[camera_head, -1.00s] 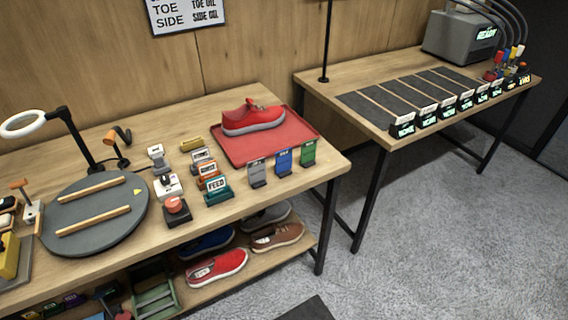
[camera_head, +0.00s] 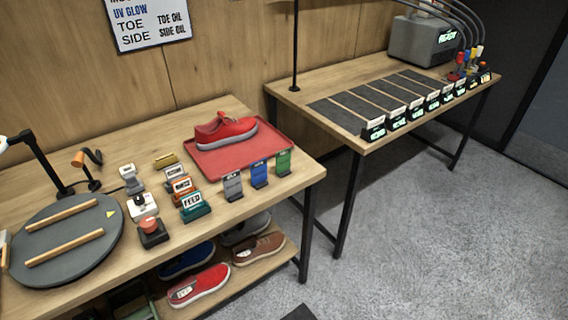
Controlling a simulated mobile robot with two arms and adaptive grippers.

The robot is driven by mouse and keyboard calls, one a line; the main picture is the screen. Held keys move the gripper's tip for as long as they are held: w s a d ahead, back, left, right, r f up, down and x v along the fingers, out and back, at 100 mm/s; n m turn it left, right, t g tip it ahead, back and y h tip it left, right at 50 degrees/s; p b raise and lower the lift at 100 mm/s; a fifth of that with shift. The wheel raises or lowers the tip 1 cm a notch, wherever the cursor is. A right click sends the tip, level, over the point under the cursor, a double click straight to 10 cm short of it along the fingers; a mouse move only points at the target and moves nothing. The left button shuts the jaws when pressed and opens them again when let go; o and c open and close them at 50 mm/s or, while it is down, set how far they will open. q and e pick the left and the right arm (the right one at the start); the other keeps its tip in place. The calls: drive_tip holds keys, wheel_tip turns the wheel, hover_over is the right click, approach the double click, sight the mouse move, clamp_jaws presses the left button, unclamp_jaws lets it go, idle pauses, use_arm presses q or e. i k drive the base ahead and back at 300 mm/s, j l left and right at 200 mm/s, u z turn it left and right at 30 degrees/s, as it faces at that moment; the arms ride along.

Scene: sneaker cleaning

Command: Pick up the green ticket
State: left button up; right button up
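The green ticket (camera_head: 284,162) stands upright in a small dark holder near the right front corner of the near table. It is the rightmost of three tickets in a row. The blue ticket (camera_head: 259,174) is just left of it, and the grey ticket (camera_head: 233,186) is left of the blue one. Neither of my grippers is in the head view.
A red tray (camera_head: 285,142) with a red sneaker (camera_head: 226,130) lies behind the tickets. Labelled blocks, a red button (camera_head: 150,224) and a round grey turntable (camera_head: 95,245) are to the left. Shoes sit on the lower shelf. A second table (camera_head: 300,91) stands right, across a floor gap.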

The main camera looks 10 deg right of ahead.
sight(283, 157)
drive_tip(key=i+l, duration=0.15)
drive_tip(key=l, duration=0.25)
drive_tip(key=i+l+u, duration=0.15)
drive_tip(key=l, duration=0.2)
drive_tip(key=i+l, duration=0.1)
drive_tip(key=l, duration=0.3)
drive_tip(key=i+l+u, duration=0.1)
drive_tip(key=l, duration=0.3)
drive_tip(key=i+l+u, duration=0.1)
drive_tip(key=l, duration=0.35)
